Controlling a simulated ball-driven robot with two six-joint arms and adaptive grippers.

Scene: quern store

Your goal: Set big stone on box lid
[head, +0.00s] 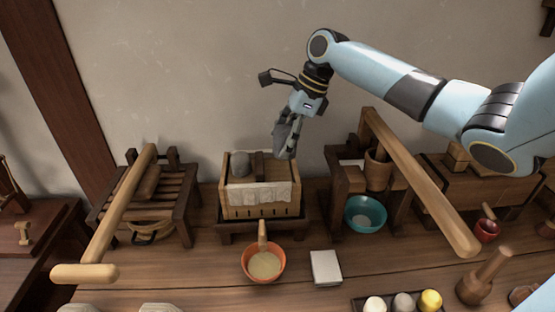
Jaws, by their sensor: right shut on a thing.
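A wooden box (228,210) with a pale cloth (265,196) over its front stands on a low dark stand at the centre. Its lid (277,170) lies on top with a dark wooden bar across it. A rounded grey stone (240,164) rests on the lid left of the bar. My right gripper (289,147) points down above the right part of the lid, shut on a grey stone (283,136). The held stone seems clear of the lid, and the fingers partly hide it. My left gripper is not in view.
A slatted wooden rack with a long pole (121,200) stands left. A wooden frame with a slanting beam (418,184) and teal bowl (366,214) stands right. In front are an orange bowl (247,272), a white block (326,267) and a tray (362,306) of round pieces.

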